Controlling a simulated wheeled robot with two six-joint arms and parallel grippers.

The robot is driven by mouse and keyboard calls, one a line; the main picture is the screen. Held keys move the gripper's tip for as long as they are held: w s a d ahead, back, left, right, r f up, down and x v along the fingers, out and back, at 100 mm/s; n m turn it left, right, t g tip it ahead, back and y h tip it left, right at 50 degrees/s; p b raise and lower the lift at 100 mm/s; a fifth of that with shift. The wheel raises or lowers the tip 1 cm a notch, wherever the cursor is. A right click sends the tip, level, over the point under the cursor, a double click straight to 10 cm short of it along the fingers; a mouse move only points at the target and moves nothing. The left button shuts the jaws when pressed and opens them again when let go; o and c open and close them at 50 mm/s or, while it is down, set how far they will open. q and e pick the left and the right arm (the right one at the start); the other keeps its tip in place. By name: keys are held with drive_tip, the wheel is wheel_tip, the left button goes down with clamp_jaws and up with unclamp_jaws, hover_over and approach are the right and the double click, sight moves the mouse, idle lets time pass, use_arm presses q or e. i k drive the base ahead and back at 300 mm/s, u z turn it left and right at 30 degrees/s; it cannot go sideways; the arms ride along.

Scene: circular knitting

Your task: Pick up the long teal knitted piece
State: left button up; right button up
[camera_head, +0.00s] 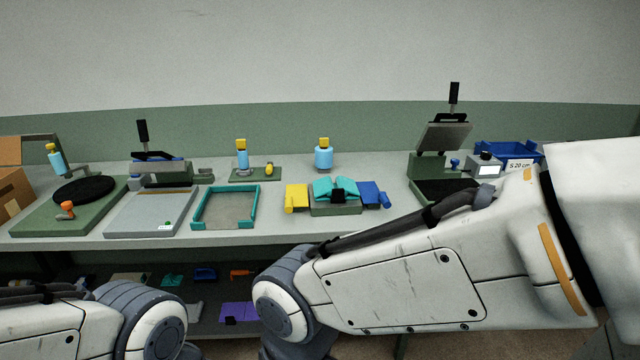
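A folded-looking teal piece (322,187) lies on a small green-grey stand (335,209) in the middle of the table, with a dark block in front of it. I cannot tell from here whether it is the long knitted one. Another small teal item (172,280) lies on the shelf below the table. My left arm enters at the bottom left and my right arm crosses the lower right. Both bend down out of the picture, and neither gripper shows. Neither arm's visible part touches the teal pieces.
A teal-edged tray (194,212), a grey plate (150,214), a yellow block (297,197) and a blue block (371,194) stand on the table (270,229). Presses stand left and right. A blue bin (505,151) is at the back right. My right arm hides the table's right front.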

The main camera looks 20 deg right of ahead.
sight(338, 194)
drive_tip(key=z, duration=0.05)
drive_tip(key=i, duration=1.6)
drive_tip(key=z, duration=0.45)
